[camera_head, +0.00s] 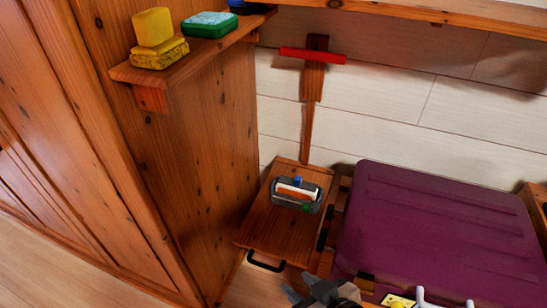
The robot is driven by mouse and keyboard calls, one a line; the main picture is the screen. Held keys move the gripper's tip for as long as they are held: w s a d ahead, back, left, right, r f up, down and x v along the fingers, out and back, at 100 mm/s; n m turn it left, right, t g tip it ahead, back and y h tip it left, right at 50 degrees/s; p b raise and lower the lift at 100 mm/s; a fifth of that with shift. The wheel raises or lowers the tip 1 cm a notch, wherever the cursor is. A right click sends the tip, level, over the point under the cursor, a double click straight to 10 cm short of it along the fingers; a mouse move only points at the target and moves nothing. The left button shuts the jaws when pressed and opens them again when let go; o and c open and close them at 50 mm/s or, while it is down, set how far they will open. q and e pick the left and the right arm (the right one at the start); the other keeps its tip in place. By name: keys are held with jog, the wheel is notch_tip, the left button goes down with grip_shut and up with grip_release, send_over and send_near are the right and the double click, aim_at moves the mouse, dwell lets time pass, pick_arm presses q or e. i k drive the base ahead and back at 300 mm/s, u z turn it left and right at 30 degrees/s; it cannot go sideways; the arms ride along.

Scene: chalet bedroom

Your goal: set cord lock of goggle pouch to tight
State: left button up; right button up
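No thing in the head view is clearly a goggle pouch, and I cannot make out a cord lock. A small grey open container (312,207) sits on the wooden bedside shelf, with orange and white flat items and a small blue piece in it. A yellow item with white upright pegs (398,301) is cut off by the bottom edge, at the near side of the purple bed cover.
The wooden bedside shelf (262,222) has a black handle (266,265) in front. The purple bed cover (440,225) fills the right. A wall shelf (190,62) holds yellow and green blocks. A red-barred wooden piece (313,56) hangs on the wall. Floor shows at lower left.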

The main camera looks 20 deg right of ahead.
aim_at(306, 207)
jog(key=u, duration=1)
jog(key=k, duration=1.05)
jog(key=z, duration=1.25)
jog(key=i, duration=0.5)
jog(key=u, duration=1.75)
jog(key=k, duration=0.55)
jog(key=z, duration=0.65)
